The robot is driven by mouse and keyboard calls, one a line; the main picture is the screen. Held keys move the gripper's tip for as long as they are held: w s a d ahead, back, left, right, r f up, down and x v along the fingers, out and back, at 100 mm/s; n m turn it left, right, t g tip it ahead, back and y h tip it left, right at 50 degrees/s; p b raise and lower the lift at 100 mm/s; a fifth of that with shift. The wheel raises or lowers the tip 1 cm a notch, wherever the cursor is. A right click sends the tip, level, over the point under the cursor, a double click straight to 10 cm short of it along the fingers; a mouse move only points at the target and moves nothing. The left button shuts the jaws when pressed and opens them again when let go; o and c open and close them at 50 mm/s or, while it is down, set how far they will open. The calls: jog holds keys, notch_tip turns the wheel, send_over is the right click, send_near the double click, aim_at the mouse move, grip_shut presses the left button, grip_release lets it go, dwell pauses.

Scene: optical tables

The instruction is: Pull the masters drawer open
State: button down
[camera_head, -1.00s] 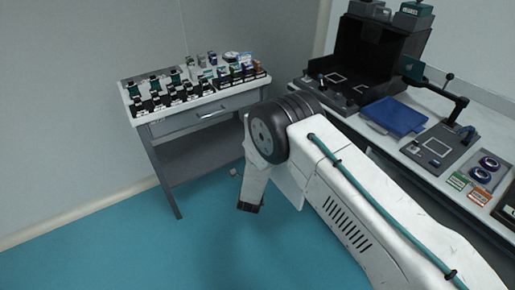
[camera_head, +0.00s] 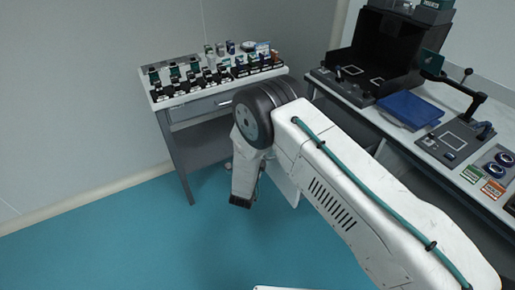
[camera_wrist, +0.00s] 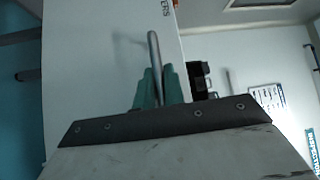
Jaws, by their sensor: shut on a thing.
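The masters drawer has a grey front (camera_head: 196,109) under the top of the small table in the head view. In the wrist view its pale front (camera_wrist: 95,60) fills the left and middle, turned sideways, with the letters "ERS" near the top. A metal bar handle (camera_wrist: 153,50) stands out from it. My gripper (camera_wrist: 160,88) has green fingers closed around the handle's near part. In the head view my arm hides the gripper and part of the drawer front. I cannot tell how far the drawer stands out.
The small table's top (camera_head: 160,98) carries several small dark and green items in rows. A long bench at right holds a black open box (camera_head: 385,50), a blue tray (camera_head: 410,108) and instruments. The teal floor (camera_head: 130,240) in front is clear.

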jog(key=c, duration=1.5)
grip_release()
jog(key=shift+s, duration=0.15)
jog(key=v, duration=0.7)
jog(key=shift+s+a+f, duration=0.1)
jog(key=shift+s, duration=0.2)
